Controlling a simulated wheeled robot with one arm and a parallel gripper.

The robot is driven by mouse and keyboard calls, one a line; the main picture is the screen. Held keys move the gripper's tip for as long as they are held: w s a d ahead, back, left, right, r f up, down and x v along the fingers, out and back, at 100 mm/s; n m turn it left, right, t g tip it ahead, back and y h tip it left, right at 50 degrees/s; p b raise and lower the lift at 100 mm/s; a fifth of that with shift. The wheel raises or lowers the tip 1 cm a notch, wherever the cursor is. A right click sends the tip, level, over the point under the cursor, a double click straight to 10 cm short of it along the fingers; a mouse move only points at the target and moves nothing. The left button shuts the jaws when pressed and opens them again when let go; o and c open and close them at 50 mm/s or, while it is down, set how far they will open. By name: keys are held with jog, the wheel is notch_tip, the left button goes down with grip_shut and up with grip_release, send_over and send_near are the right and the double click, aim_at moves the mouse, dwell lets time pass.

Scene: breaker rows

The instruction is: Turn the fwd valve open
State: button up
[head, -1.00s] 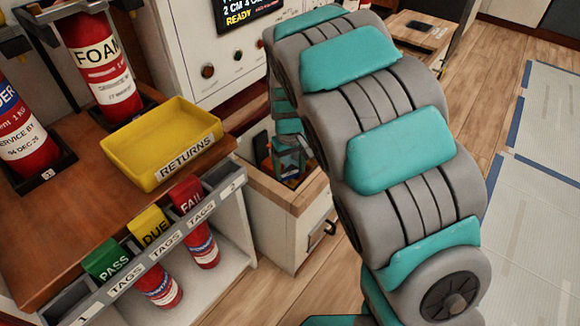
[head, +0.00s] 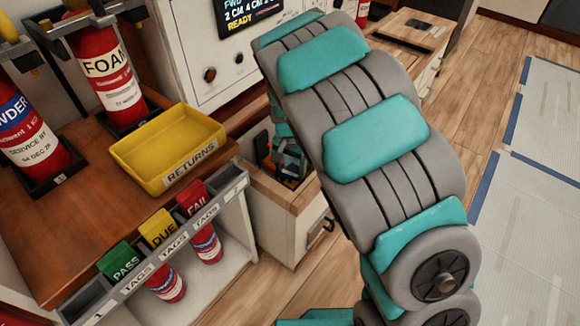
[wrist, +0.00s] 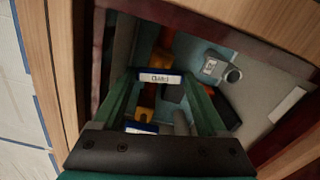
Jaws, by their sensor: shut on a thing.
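I cannot make out a fwd valve in either view. A control panel (head: 200,50) at the top of the head view has small knobs (head: 210,74) and a dark display (head: 252,12) reading "FWD" and "READY". My gripper (wrist: 161,78) reaches down into an open wooden bin. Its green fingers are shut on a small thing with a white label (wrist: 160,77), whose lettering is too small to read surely. In the head view my gripper (head: 287,160) is partly hidden by the bin wall and my arm.
The bin (head: 290,203) holds orange, yellow and dark items and a grey fitting (wrist: 220,67). A yellow returns tray (head: 130,165), tag holders (head: 160,232) and fire extinguishers (head: 105,75) stand to the left. Wooden floor (head: 505,70) is open at right.

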aim_at(290, 173)
jog(key=shift+r+m+p, duration=0.1)
jog(key=shift+m+p, duration=0.25)
jog(key=shift+m, duration=0.75)
jog(key=o, duration=1.3)
notch_tip(290, 173, up, 8)
jog(key=shift+f, duration=0.15)
